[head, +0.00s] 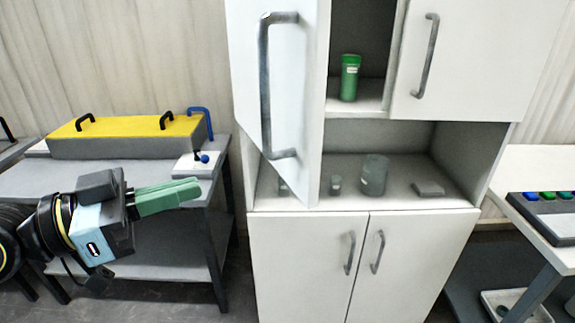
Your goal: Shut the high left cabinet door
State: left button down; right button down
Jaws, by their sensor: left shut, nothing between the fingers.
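The high left cabinet door (295,95) stands open, swung out toward me, with a long grey bar handle (265,85) on its face. Behind it the upper left compartment (358,40) is open to view. The white cabinet (250,190) stands in the middle. My left gripper (198,188) has green fingers, shut and empty. It is left of the cabinet, below and left of the open door, apart from it. My right gripper is not in view.
A green jar (349,78) stands inside the upper compartment. A grey cylinder (374,175) and small items sit on the open shelf. A grey table (150,175) with a yellow-topped tank (125,127) is at left. A table with a button panel (550,215) is at right.

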pick_arm(q)
jog(key=s, duration=0.2)
jog(key=p, duration=0.5)
send_near(309, 164)
jog(key=shift+g, duration=0.4)
jog(key=p+x, duration=0.2)
jog(key=x, duration=0.3)
jog(key=shift+w+r, duration=0.15)
jog(key=shift+w, duration=0.05)
jog(key=shift+w+d+m, duration=0.3)
jog(key=shift+w+d, duration=0.05)
jog(key=shift+d, duration=0.45)
jog(key=shift+w+p, duration=0.1)
jog(key=shift+p, duration=0.25)
